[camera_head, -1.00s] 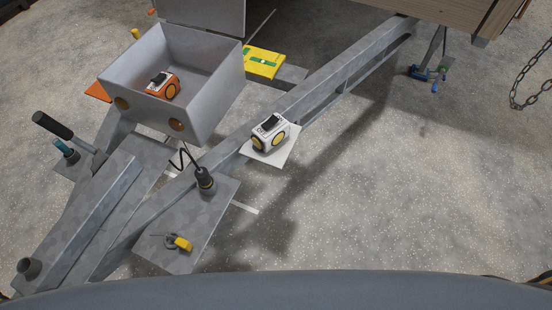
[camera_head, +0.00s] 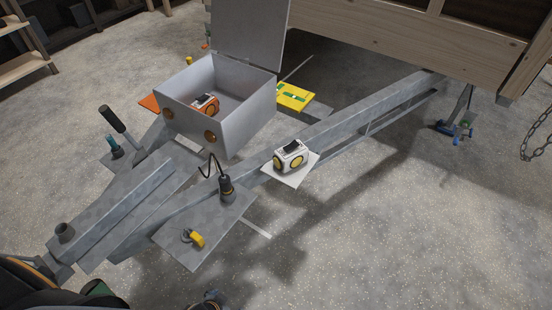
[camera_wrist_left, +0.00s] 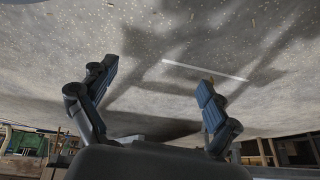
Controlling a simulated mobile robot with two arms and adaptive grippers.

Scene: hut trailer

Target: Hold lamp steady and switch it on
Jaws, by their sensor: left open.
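A white lamp (camera_head: 290,157) with round yellow faces and a black part on top stands on a small white plate (camera_head: 304,178) beside the trailer's drawbar. A similar orange lamp (camera_head: 205,104) sits inside the open grey box (camera_head: 229,131). The frames do not show whether either lamp is lit. My left gripper shows in the left wrist view (camera_wrist_left: 158,75) with its fingers apart and only floor between them. In the head view, a dark part (camera_head: 211,299), probably of my left gripper, shows at the bottom edge, well apart from both lamps. My right gripper is not in view.
A plate (camera_head: 164,238) on the drawbar (camera_head: 352,118) carries a black plug with a cable (camera_head: 226,188) and a yellow-handled part (camera_head: 196,239). A dark-handled lever (camera_head: 112,119) rises at left. The box lid (camera_head: 249,35) stands open. The floor at right (camera_head: 400,230) is clear.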

